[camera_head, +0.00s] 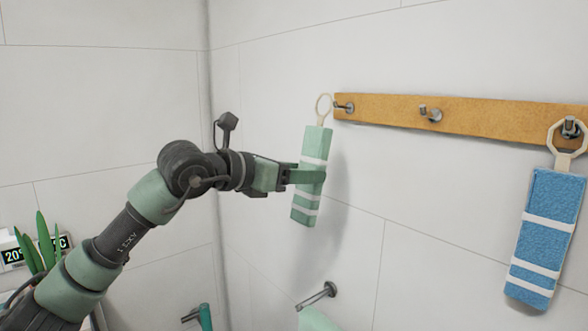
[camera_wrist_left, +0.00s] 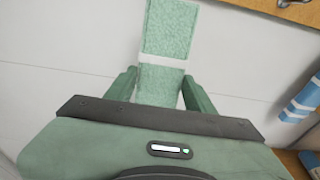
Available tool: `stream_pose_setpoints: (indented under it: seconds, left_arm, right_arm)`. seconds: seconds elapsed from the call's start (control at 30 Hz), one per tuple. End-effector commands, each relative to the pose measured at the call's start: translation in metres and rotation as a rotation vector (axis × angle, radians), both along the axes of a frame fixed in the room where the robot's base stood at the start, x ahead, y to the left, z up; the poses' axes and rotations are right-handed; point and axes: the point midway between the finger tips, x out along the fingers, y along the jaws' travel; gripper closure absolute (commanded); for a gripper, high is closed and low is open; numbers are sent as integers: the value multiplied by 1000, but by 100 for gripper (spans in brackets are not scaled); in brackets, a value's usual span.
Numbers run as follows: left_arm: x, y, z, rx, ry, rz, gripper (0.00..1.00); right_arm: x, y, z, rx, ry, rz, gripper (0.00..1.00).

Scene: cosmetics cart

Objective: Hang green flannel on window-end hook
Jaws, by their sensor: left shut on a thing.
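The green flannel (camera_head: 311,165) with white stripes hangs upright, its pale loop (camera_head: 324,108) at the top. My left gripper (camera_head: 308,175) is shut on its middle; the wrist view shows the flannel (camera_wrist_left: 170,32) between the two fingers (camera_wrist_left: 160,88). The wooden rail (camera_head: 470,116) on the wall carries three metal hooks. The loop is at the tip of the leftmost hook (camera_head: 345,107); I cannot tell whether it is around it. The middle hook (camera_head: 430,114) is bare. My right gripper is not in view.
A blue striped flannel (camera_head: 543,235) hangs by its loop from the right hook (camera_head: 571,128). Below, a metal bar (camera_head: 318,296) sticks out from the wall above a pale green cloth (camera_head: 317,320). A plant (camera_head: 42,243) and a clock (camera_head: 12,255) are at lower left.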

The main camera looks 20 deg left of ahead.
Motion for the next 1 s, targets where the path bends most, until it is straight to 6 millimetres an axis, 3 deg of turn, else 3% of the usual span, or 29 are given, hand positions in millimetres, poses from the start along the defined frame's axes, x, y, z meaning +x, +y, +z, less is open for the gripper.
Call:
stream_pose_setpoints:
  seconds: [0.7,1.0]
  left_arm:
    - [36,-25,-2,-1,-1,-1,86]
    - [44,-30,-19,-1,-2,0,86]
  right_arm:
    - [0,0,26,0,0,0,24]
    - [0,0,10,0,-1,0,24]
